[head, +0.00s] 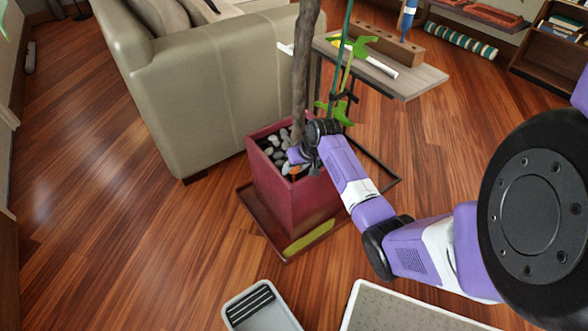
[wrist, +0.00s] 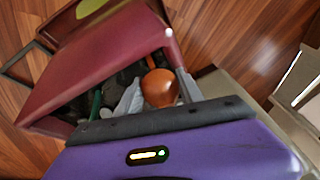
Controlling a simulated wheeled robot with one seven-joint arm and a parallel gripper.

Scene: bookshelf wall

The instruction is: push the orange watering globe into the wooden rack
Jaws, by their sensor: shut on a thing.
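The orange watering globe (wrist: 160,88) sits between the fingers of my gripper (wrist: 157,80) in the wrist view, and the gripper is shut on it. In the head view a small orange part of the globe (head: 295,170) shows below my gripper (head: 299,157), at the stones in the red planter. Its lower end is hidden, so I cannot tell how deep it is among the stones. The wooden rack (head: 375,43), a long brown block, lies on the side table at the back, with a blue item (head: 408,18) upright at its right end.
The red planter (head: 290,205) holds a trunk (head: 302,70) and a green-leaved stake close to my gripper. The side table (head: 420,82) carries a white rod (head: 378,65). A sofa (head: 215,100) stands left. A grey tray (head: 262,308) lies in front.

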